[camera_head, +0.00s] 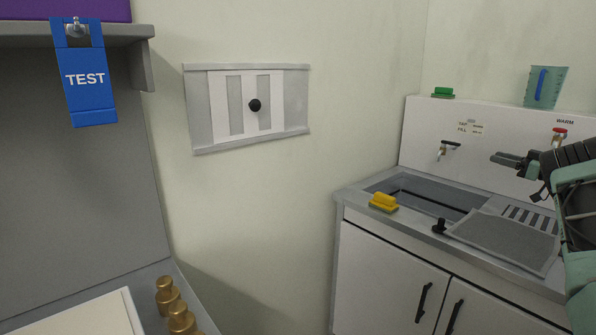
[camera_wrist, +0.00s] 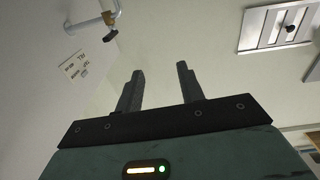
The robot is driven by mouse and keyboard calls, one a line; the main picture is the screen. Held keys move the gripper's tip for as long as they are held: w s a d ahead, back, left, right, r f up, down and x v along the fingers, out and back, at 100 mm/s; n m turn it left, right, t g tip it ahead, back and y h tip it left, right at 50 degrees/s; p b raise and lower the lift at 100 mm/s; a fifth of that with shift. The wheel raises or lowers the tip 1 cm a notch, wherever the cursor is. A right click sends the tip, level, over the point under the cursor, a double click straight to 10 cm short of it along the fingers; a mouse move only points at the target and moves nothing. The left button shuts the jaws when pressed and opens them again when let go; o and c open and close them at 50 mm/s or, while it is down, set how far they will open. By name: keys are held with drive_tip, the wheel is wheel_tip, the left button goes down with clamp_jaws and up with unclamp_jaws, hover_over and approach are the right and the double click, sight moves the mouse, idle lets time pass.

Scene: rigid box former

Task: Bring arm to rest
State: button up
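My gripper (camera_head: 508,160) is at the right of the head view, held in the air in front of the white sink panel (camera_head: 419,136) and pointing left. In the wrist view my gripper (camera_wrist: 160,72) has its two dark fingers apart with nothing between them. It is open and empty. My arm comes in from the right edge of the head view and hides part of the panel and counter.
A tap (camera_head: 447,148) and a red-topped tap (camera_head: 558,135) stick out of the panel near my gripper. Below are a sink (camera_head: 425,197), a yellow sponge-like block (camera_head: 383,202) and a grey cover (camera_head: 505,238). A teal jug (camera_head: 545,88) stands above.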

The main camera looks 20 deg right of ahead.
drive_tip(key=w+a+r+m+t+h+p, duration=0.15)
drive_tip(key=w+a+r+m+h, duration=0.6)
drive_tip(key=w+a, duration=0.75)
drive_tip(key=s+a+f+g, duration=0.2)
drive_tip(key=a+g, duration=0.3)
drive_tip(key=a, duration=2.4)
drive_tip(key=s+a+f+n+g+y, duration=0.2)
drive_tip(key=s+a+f+g, duration=0.1)
drive_tip(key=s+a, duration=0.75)
drive_tip(key=s+a+f+n+g+y, duration=0.2)
drive_tip(key=s+a+f+n+g, duration=0.15)
drive_tip(key=s+a, duration=0.7)
drive_tip(key=s+a+f+n+g, duration=0.1)
drive_tip(key=s+a+g, duration=0.1)
drive_tip(key=s, duration=0.7)
drive_tip(key=s+a+f+n+g+h+p, duration=0.1)
drive_tip(key=s+n+g, duration=0.1)
drive_tip(key=s, duration=0.7)
drive_tip(key=s+a+f+n+g+h, duration=0.1)
drive_tip(key=s+a+f+n+g, duration=0.1)
drive_tip(key=s, duration=0.7)
drive_tip(key=shift+s+a+g, duration=0.2)
drive_tip(key=shift+a+g, duration=0.1)
drive_tip(key=shift+g, duration=0.3)
drive_tip(key=shift+d, duration=0.1)
